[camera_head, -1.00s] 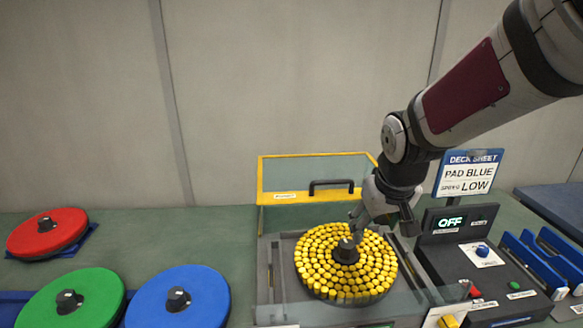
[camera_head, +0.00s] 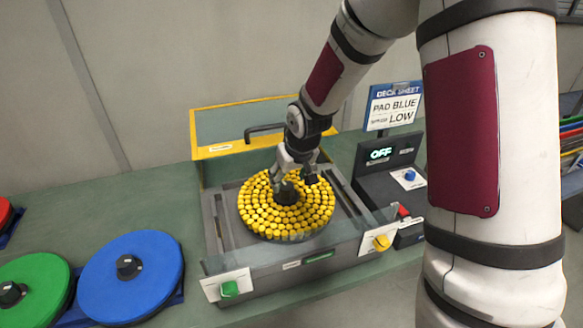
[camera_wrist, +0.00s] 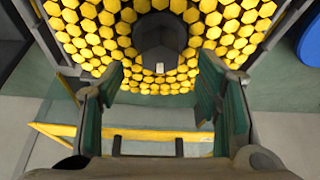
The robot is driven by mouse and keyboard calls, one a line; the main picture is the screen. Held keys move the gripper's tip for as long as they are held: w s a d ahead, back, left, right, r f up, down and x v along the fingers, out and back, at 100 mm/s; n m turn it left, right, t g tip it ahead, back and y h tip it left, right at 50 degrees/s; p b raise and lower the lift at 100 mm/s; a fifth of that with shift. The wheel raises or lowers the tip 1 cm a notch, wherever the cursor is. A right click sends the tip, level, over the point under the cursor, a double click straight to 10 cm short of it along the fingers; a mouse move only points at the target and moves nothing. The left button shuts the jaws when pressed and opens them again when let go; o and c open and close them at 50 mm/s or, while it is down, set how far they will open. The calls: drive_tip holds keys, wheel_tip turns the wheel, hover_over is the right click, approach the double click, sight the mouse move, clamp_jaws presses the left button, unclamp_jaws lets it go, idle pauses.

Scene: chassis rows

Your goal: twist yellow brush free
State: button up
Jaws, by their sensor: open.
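The yellow brush (camera_head: 262,215) is a round disc of yellow tufts with a dark hub knob (camera_head: 287,193) at its middle. It lies flat in the grey machine bay. My gripper (camera_head: 297,178) is above the brush at the hub, coming from the back. In the wrist view my gripper (camera_wrist: 160,105) is open, its green-lined fingers apart, with the dark hub (camera_wrist: 163,45) ahead of and between the fingertips. The head view does not show clearly whether a finger touches the hub.
The yellow-framed guard (camera_head: 235,148) stands raised behind the bay. The control box display (camera_head: 381,154) reads OFF; a sign (camera_head: 394,105) reads PAD BLUE, LOW. Blue (camera_head: 150,290), green (camera_head: 35,275) and red (camera_head: 3,212) pads lie at left. Green (camera_head: 229,288) and yellow (camera_head: 381,242) knobs are at the front.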

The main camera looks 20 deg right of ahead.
sight(287, 187)
drive_tip(key=x, duration=0.5)
drive_tip(key=shift+w+f, duration=0.1)
drive_tip(key=shift+f, duration=0.3)
drive_tip(key=shift+d, duration=0.1)
clamp_jaws()
